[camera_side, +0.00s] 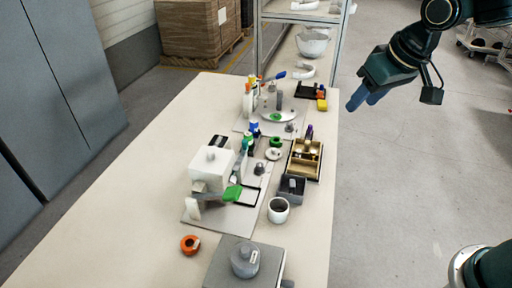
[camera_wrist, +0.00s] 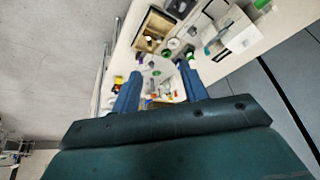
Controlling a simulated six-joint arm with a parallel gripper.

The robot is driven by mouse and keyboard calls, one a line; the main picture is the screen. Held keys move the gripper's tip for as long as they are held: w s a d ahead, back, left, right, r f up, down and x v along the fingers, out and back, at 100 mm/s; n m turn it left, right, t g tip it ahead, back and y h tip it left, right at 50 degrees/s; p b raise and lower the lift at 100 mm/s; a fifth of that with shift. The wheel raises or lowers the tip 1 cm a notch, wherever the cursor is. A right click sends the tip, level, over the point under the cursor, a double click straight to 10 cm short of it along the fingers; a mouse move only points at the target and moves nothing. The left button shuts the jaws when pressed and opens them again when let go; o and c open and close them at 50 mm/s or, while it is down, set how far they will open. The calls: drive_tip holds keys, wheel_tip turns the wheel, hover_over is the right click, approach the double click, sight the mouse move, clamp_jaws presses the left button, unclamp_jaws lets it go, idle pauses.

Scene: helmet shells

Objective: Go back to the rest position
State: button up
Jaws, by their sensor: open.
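My gripper (camera_side: 362,97) is in the upper right of the side view, to the right of the table and in the air beyond its right edge. It is dark green with two blue fingers pointing down and left. In the wrist view, the two blue fingers of my gripper (camera_wrist: 158,88) are spread apart with nothing between them; the table lies well beyond them. The gripper touches nothing that I can see.
The pale table (camera_side: 130,185) bears a white machine (camera_side: 212,170), a wooden tray (camera_side: 305,160), a white cup (camera_side: 278,210), an orange ring (camera_side: 190,244) and a grey box (camera_side: 225,266). A shelf rack (camera_side: 340,45) stands behind. Grey floor (camera_side: 400,170) lies open at right.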

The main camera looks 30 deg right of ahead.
drive_tip(key=s+d, duration=0.2)
drive_tip(key=s, duration=0.7)
drive_tip(key=s+d+r, duration=0.1)
drive_tip(key=s+d, duration=0.2)
drive_tip(key=s, duration=0.6)
drive_tip(key=shift+s+d+r+t, duration=0.2)
drive_tip(key=shift+s+d+t, duration=0.05)
drive_tip(key=shift+s+t, duration=0.1)
